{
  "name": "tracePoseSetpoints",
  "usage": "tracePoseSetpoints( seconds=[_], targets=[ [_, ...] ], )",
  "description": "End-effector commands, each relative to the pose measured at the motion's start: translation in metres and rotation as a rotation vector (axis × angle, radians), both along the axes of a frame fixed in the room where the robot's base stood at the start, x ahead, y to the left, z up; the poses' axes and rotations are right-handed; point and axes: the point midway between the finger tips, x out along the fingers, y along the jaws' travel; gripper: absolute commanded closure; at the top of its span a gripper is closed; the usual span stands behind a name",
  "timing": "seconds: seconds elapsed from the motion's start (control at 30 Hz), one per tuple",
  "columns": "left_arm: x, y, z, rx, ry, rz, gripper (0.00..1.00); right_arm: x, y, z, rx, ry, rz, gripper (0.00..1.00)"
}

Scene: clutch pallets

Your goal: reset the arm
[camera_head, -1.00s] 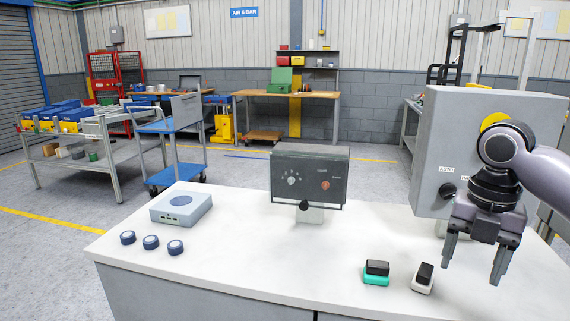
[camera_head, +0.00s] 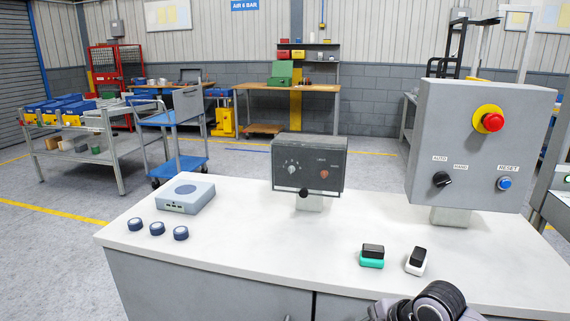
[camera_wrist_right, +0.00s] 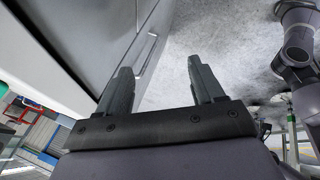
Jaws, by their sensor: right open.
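My right arm (camera_head: 425,305) shows only as a dark joint at the bottom edge of the head view, below the front edge of the white-topped bench. Its gripper is outside the head view. In the right wrist view the right gripper (camera_wrist_right: 162,80) has its two fingers apart with nothing between them. Beyond the fingers are the grey cabinet side (camera_wrist_right: 110,30) and the concrete floor (camera_wrist_right: 215,35). My left arm and gripper are not in the head view.
The bench top (camera_head: 300,240) carries a grey control box (camera_head: 425,130), a dark dial box (camera_head: 330,165), a pale blue-grey device (camera_head: 185,197), three round knobs (camera_head: 157,228), a green-based block (camera_head: 372,258) and a white-based block (camera_head: 416,262). A trolley (camera_head: 180,130) stands behind at left.

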Motion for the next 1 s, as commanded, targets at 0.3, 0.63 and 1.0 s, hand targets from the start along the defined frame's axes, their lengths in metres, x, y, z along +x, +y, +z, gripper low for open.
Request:
tracePoseSetpoints(
  seconds=[0.3,0.63,1.0],
  targets=[
    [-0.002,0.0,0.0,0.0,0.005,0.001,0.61,-0.042,0.025,-0.066,0.308,0.011,-0.431,0.33],
    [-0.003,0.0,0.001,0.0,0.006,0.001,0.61,-0.104,0.005,-0.111,0.569,0.012,-0.891,0.33],
    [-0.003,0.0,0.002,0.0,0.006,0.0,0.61,-0.182,-0.04,-0.133,0.731,-0.035,-1.244,0.33]
  ],
)
